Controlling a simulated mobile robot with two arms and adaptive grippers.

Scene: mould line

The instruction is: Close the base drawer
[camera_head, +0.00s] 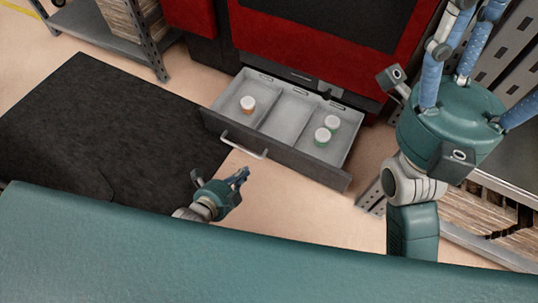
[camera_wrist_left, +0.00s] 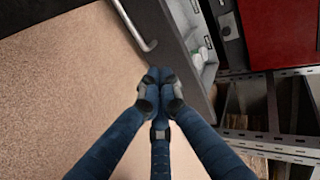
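The base drawer (camera_head: 282,127) is a grey tray with a dark front, pulled out below the red and black machine.
A black mat (camera_head: 105,125) lies on the floor at the left. A grey metal shelf (camera_head: 135,45) stands at the upper left, and metal racking (camera_head: 490,215) is at the right.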

